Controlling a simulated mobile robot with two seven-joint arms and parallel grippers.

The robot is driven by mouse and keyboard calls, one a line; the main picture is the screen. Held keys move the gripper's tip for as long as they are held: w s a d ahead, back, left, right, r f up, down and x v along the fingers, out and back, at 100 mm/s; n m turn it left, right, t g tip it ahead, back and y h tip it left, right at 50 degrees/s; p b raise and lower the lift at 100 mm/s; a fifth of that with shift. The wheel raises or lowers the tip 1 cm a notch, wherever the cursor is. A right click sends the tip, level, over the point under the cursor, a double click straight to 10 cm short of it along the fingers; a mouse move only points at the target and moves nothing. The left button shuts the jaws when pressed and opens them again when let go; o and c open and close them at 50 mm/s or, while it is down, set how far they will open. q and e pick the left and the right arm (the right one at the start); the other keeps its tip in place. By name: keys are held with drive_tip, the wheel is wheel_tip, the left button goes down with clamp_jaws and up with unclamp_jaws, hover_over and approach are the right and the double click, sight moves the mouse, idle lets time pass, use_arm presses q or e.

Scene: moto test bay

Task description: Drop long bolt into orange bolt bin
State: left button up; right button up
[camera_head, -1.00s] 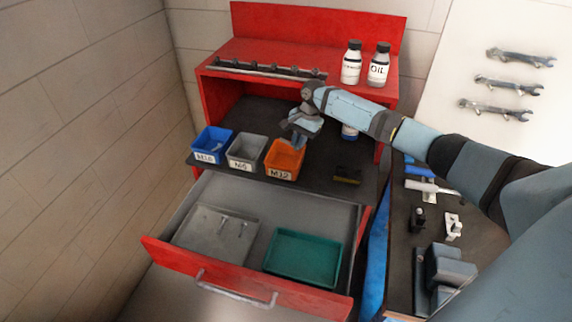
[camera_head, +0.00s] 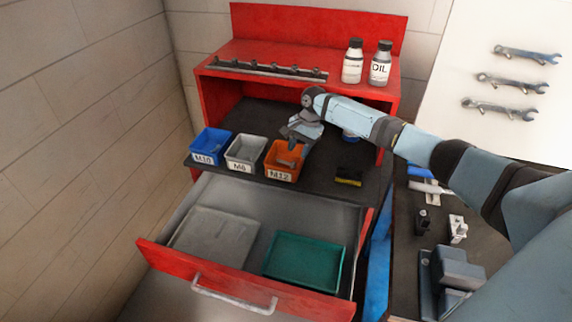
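The orange bolt bin (camera_head: 282,167), labelled M12, stands on the dark bench shelf, at the right end of a row of bins. My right gripper (camera_head: 293,152) points down at the orange bin, its fingers at or just inside the opening. The fingers are small and blurred, so I cannot tell whether they are open or shut. No long bolt can be made out at the fingers or in the bin. My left gripper is not in view.
A grey bin (camera_head: 246,153) and a blue bin (camera_head: 212,145) stand left of the orange one. Below, an open red drawer (camera_head: 239,283) holds a grey tray (camera_head: 214,238) and a green tray (camera_head: 304,262). Two bottles (camera_head: 366,62) stand on the red top.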

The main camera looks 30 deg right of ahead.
drive_tip(key=b+v, duration=0.1)
drive_tip(key=v, duration=1.2)
drive_tip(key=shift+r+b, duration=0.35)
drive_tip(key=shift+b, duration=0.05)
drive_tip(key=shift+f, duration=0.1)
